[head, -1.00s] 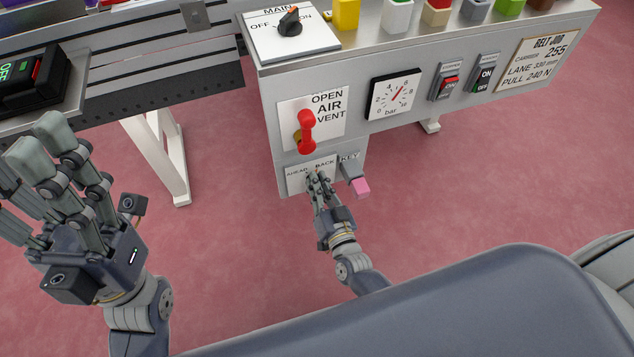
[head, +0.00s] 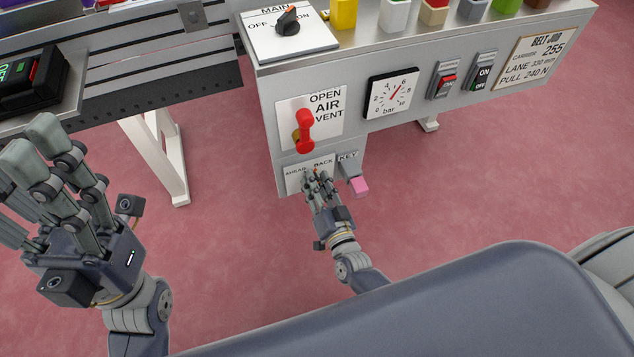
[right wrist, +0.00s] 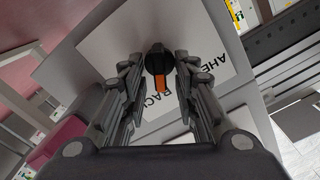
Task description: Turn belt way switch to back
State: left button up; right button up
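The belt way switch is a black knob with an orange pointer (right wrist: 159,62) on a white plate (right wrist: 105,45) marked AHEAD and BACK. In the right wrist view the pointer is toward the word BACK. In the head view the plate (head: 294,184) is low on the grey cabinet, and my fingers partly hide the knob. My right gripper (head: 318,180) is at the plate with its fingers on both sides of the knob; in the right wrist view (right wrist: 159,65) narrow gaps show beside it, and it looks open. My left gripper (head: 35,165) is open and empty at the left.
A pressure gauge (head: 393,93), two rocker switches and the MAIN knob (head: 289,21) are higher up. The floor below is clear.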

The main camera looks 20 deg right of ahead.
jog(key=s, duration=1.2)
jog(key=shift+d, duration=0.25)
dwell(0.3)
